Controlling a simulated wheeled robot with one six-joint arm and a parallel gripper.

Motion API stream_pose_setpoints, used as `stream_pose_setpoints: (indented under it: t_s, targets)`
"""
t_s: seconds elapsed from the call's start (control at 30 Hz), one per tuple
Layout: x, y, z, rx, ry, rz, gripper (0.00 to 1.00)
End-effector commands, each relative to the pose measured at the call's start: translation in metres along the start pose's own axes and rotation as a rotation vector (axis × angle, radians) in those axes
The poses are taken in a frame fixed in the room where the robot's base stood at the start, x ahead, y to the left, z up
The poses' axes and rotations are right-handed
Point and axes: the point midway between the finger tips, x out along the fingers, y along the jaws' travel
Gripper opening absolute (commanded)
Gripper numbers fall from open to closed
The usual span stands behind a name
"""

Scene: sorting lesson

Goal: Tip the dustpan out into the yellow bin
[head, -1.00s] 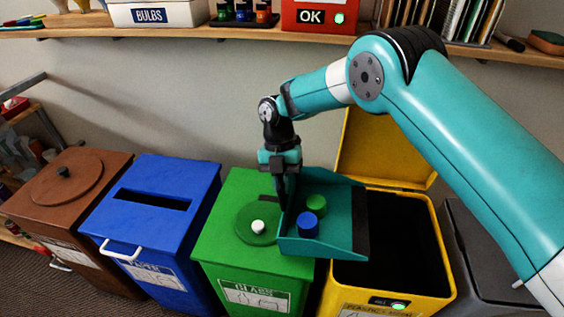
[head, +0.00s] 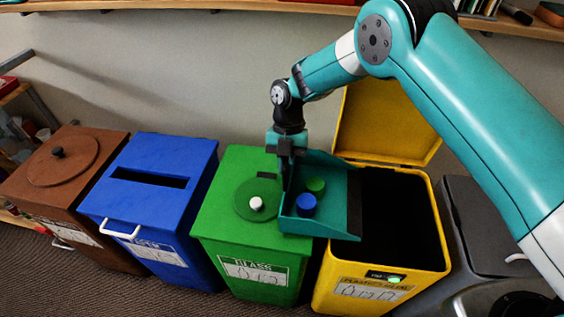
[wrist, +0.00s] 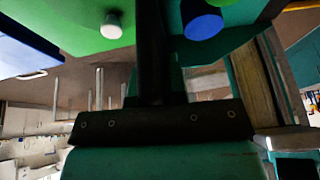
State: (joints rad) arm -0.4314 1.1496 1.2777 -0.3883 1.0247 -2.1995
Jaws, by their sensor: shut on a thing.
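My gripper (head: 287,160) is shut on the dustpan's handle, which is mostly hidden by the fingers. The teal dustpan (head: 328,174) is held over the gap between the green and yellow bins, its dark front lip (head: 354,203) over the left part of the yellow bin's opening. The blue cap also shows in the wrist view (wrist: 203,22). The yellow bin (head: 328,285) has its lid (head: 385,125) raised at the back and a dark inside. A small green light glows on its front.
The green bin (head: 215,215) with a white knob (head: 256,203) stands left of the yellow bin, under the pan's left end. Farther left are a blue bin (head: 150,220) and a brown bin (head: 50,190). A grey bin (head: 470,230) is at right. A shelf (head: 230,8) runs along the wall.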

Motion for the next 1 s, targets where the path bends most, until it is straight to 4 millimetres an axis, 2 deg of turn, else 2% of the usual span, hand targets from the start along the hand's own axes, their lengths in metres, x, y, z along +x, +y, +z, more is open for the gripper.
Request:
stream_pose_setpoints:
  t_s: [0.03,0.83,1.0]
  targets:
    - [-0.007,-0.004,-0.003,-0.005,0.0,0.015,0.0]
    - [-0.048,-0.052,-0.02,-0.127,0.0,0.313,0.0]
    - [-0.05,-0.065,-0.02,-0.152,0.0,0.371,0.0]
